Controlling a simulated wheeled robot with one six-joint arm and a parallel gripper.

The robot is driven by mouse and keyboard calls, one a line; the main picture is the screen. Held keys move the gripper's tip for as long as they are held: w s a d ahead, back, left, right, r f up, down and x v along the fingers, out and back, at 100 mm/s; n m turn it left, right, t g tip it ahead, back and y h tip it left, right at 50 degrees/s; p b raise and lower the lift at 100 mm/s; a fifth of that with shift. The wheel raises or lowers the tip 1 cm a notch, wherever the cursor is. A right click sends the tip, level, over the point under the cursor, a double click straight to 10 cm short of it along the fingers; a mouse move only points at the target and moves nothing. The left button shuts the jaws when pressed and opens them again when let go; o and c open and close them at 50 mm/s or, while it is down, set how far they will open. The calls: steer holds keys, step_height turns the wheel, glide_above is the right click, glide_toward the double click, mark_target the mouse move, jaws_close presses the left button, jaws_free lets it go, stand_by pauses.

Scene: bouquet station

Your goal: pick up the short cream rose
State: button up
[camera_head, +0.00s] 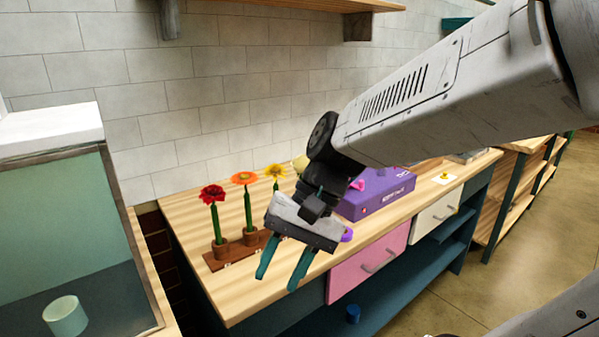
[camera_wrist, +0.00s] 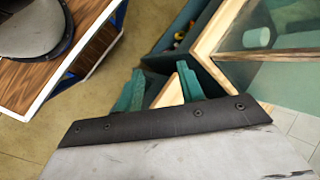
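A pale cream-yellow shape (camera_head: 300,164) shows in the head view just behind my wrist, mostly hidden. I cannot tell whether it is the short cream rose. A red flower (camera_head: 212,194), an orange flower (camera_head: 243,178) and a yellow flower (camera_head: 275,171) stand upright in a brown wooden holder (camera_head: 217,263) on the counter. My gripper (camera_head: 277,281) hangs in front of the holder with its two teal fingers apart and nothing between them. The wrist view also shows the spread, empty fingers (camera_wrist: 160,72). No flower shows in that view.
A purple box (camera_head: 385,192) lies on the wooden counter (camera_head: 244,300) right of my arm. The counter has a pink drawer (camera_head: 368,264) and a white drawer (camera_head: 436,214). A glass-sided case (camera_head: 60,215) with a pale green cup (camera_head: 65,316) stands at left. The front-left counter top is clear.

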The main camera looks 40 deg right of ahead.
steer(key=w+d+m+t+y, duration=0.35)
steer(key=w+m, duration=0.25)
steer(key=w, duration=0.2)
steer(key=w+d+m+t+y, duration=0.35)
steer(key=w+m, duration=0.25)
steer(key=w, duration=0.2)
steer(key=w+d+f+m+t+h, duration=0.3)
steer(key=w+d+m+t+h, duration=0.15)
steer(key=d+m, duration=0.35)
steer(key=w+d+f+m+t+h, duration=0.3)
steer(key=d+m+t, duration=0.3)
steer(key=d, duration=0.5)
steer(key=x, duration=0.7)
steer(key=shift+w, duration=0.1)
steer(key=shift+a, duration=0.1)
jaws_close()
